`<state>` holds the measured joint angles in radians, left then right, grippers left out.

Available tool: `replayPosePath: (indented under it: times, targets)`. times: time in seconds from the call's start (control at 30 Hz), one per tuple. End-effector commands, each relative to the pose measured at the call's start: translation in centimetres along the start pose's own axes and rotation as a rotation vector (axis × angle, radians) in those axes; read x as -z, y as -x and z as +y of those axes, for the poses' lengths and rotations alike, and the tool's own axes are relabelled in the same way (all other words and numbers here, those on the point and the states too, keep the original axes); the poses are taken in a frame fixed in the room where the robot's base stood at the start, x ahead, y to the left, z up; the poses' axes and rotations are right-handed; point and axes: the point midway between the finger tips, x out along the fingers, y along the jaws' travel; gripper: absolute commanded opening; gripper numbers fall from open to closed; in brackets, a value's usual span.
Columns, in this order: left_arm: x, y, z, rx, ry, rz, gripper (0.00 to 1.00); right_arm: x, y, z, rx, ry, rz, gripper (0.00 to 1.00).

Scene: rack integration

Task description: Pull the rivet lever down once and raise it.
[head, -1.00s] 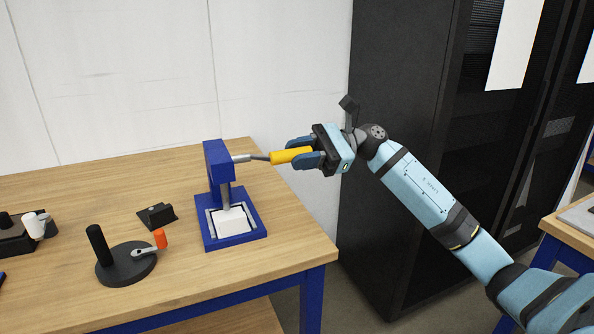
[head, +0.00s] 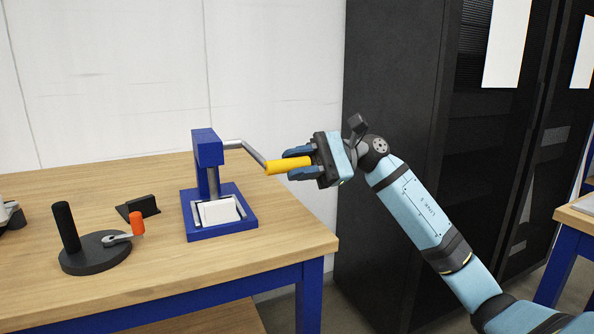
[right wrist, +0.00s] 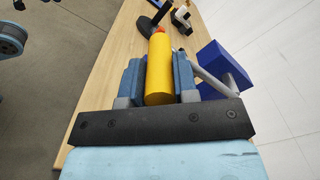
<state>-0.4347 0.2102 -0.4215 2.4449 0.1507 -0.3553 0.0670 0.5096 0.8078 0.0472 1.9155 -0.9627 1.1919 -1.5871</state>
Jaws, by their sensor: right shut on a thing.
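The blue rivet press (head: 207,148) stands on the wooden table, with a white block (head: 220,212) on its blue base. Its grey lever (head: 246,147) leaves the press head to the right, then bends down to a yellow handle (head: 288,165). My right gripper (head: 298,163) is shut on that handle, coming from the right. In the right wrist view, the yellow handle (right wrist: 160,70) lies between the two blue fingers, and the press (right wrist: 225,70) shows to its right. My left gripper is not in view.
A round black base (head: 92,255) with an upright black post and an orange-knobbed crank stands left of the press. A small black bracket (head: 138,207) lies behind it. A dark cabinet (head: 395,85) stands behind my right arm. The tabletop right of the press is clear.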

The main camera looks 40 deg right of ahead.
Motion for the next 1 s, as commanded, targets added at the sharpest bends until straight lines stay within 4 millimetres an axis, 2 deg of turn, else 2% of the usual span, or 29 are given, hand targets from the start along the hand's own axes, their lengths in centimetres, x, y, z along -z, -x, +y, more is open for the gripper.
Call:
replayPosePath:
  times: [0.13,0.47,0.5,0.6,0.87,1.0]
  targets:
    - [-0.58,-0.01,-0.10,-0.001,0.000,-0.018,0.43,0.20,0.00,0.22,-0.001,0.012,0.001,0.00]
    - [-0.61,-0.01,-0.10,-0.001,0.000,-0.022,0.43,0.27,-0.05,0.32,-0.004,0.012,0.001,0.00]
    - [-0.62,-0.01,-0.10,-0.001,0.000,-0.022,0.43,0.28,-0.06,0.34,-0.005,0.012,0.002,0.30]
    - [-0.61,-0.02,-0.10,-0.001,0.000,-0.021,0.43,0.28,-0.06,0.33,-0.004,0.011,0.001,0.53]
    - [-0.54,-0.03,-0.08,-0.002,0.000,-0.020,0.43,0.21,0.01,0.22,-0.002,0.012,0.001,0.53]
    - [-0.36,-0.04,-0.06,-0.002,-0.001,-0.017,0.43,0.19,0.87,0.16,-0.001,0.011,0.002,0.53]
